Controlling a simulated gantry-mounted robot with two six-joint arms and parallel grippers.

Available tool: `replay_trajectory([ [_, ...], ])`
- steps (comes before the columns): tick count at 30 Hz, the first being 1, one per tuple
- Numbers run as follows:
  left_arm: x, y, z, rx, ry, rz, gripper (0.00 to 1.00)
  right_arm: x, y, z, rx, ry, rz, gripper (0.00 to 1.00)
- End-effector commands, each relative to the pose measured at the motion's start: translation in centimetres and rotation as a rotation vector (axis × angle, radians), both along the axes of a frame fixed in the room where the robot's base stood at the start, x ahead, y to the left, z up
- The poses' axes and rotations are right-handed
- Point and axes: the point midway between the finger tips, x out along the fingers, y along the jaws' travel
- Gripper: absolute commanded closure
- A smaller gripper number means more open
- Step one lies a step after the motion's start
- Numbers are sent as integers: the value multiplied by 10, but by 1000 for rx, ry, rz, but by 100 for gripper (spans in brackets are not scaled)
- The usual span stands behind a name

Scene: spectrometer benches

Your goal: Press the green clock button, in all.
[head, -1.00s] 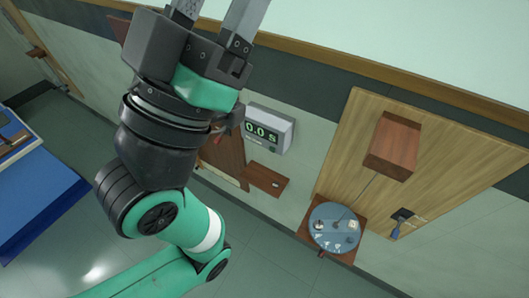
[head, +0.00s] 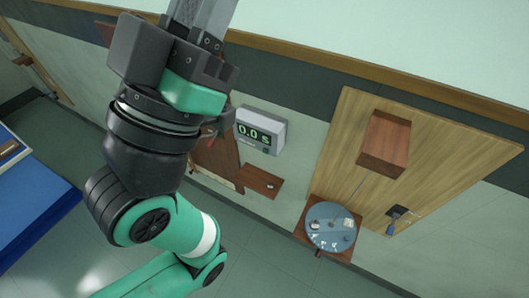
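The clock is a grey box with a lit green display (head: 254,133) reading 0.0 s, on the wall just right of my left gripper. A small dark spot shows at its lower right; I cannot tell whether it is the green button. My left gripper (head: 201,14) is up at the top edge, left of the clock and apart from it in the picture. Its fingers lie side by side, shut, with nothing seen between them; their tips are cut off by the frame. My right gripper is not in view.
A small wooden shelf (head: 260,181) lies below the clock. To the right, a wooden panel (head: 455,150) carries a red-brown block (head: 385,143) and a blue-handled tool (head: 394,221). A round blue dish (head: 331,231) with small items sits on a wooden base. A blue bench (head: 35,205) stands at the left.

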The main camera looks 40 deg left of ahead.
Motion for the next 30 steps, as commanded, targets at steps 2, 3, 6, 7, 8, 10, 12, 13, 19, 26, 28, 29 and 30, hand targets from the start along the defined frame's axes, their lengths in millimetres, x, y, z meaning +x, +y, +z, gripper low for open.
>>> replay_trajectory([
  [2,0,0,0,0,0,0,95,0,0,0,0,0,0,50],
  [3,0,0,0,0,0,0,100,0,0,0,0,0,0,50],
  [6,0,0,0,0,0,0,100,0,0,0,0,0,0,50],
  [7,0,0,0,0,0,0,100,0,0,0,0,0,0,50],
  [8,0,0,0,0,0,0,100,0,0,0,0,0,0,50],
  [10,0,0,0,0,0,0,100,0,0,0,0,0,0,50],
  [12,0,0,0,0,0,0,100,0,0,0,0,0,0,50],
  [13,0,0,0,0,0,0,100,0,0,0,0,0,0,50],
  [19,0,0,0,0,0,0,100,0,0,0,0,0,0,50],
  [26,0,0,0,0,0,0,100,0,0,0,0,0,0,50],
  [28,0,0,0,0,0,0,100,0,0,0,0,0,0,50],
  [29,0,0,0,0,0,0,100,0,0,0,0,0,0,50],
  [30,0,0,0,0,0,0,100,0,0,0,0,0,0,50],
])
